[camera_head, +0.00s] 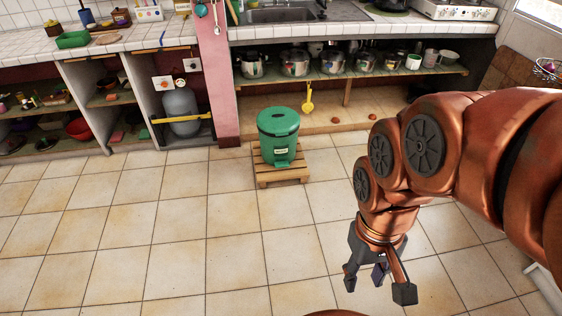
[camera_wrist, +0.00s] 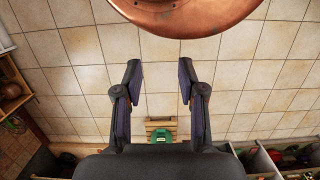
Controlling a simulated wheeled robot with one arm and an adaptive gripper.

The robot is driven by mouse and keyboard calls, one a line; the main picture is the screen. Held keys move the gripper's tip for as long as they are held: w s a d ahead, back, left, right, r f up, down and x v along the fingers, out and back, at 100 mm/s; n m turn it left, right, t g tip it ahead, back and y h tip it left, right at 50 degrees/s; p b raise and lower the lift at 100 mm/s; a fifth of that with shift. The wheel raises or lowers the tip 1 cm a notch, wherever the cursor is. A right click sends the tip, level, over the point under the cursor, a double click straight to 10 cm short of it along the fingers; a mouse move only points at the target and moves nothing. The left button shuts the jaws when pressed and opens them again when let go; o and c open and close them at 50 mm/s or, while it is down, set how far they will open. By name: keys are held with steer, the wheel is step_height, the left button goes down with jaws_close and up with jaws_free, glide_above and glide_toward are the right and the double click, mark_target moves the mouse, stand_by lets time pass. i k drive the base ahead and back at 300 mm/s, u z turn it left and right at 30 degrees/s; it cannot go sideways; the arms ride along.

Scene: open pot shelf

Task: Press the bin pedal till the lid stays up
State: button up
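A green pedal bin (camera_head: 279,145) stands upright on a low wooden slatted stand (camera_head: 290,175) on the tiled floor. Its lid (camera_head: 278,121) looks shut. A green pedal (camera_head: 282,163) juts from the lower front of the bin. My gripper (camera_head: 378,286) hangs down, open and empty, to the right of and nearer than the bin, clear of it. In the wrist view my gripper (camera_wrist: 159,75) has its two fingers wide apart.
Behind the bin, a shelf (camera_head: 350,78) holds several pots under a tiled counter with a sink. A yellow ladle (camera_head: 308,103) hangs from it. A pink pillar (camera_head: 217,85) and a grey gas cylinder (camera_head: 181,108) stand to the left. The floor before the bin is clear.

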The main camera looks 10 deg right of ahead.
mark_target(277, 164)
steer(key=u, duration=0.35)
steer(key=i, duration=0.45)
steer(key=u, duration=0.85)
steer(key=i, duration=2)
steer(key=z, duration=0.95)
steer(key=i, duration=0.35)
steer(key=z, duration=0.2)
